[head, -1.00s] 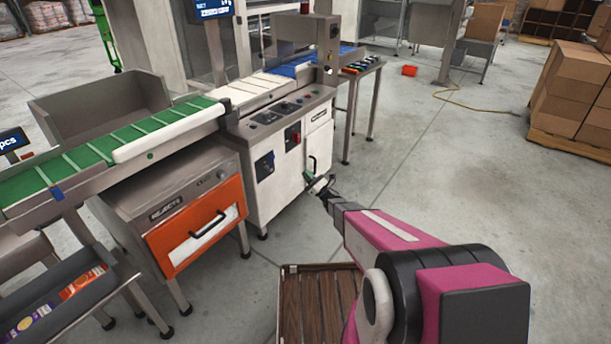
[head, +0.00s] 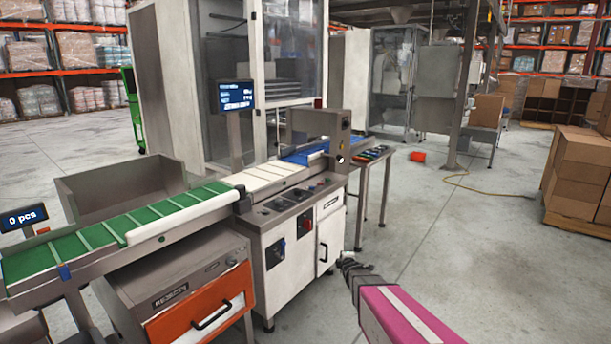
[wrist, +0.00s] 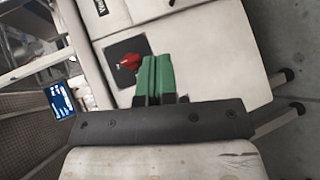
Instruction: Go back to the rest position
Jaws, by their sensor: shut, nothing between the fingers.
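My gripper shows in the wrist view (wrist: 157,76) with its two green fingers together and nothing between them. In the head view my magenta arm reaches up from the bottom, and its dark end is beside the front right of the white machine cabinet (head: 328,235). The fingertips are hard to make out there. In the wrist view the fingers overlap the cabinet face (wrist: 205,60), near a red switch (wrist: 130,62). I cannot tell the exact gap to the cabinet.
A green-belted conveyor (head: 85,240) leads to the cabinet from the left. An orange-fronted drawer unit (head: 205,318) stands below it. A side table (head: 375,160) is behind the cabinet. Stacked cartons (head: 580,165) stand at the right. Open floor (head: 470,250) lies between, crossed by a yellow hose (head: 480,187).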

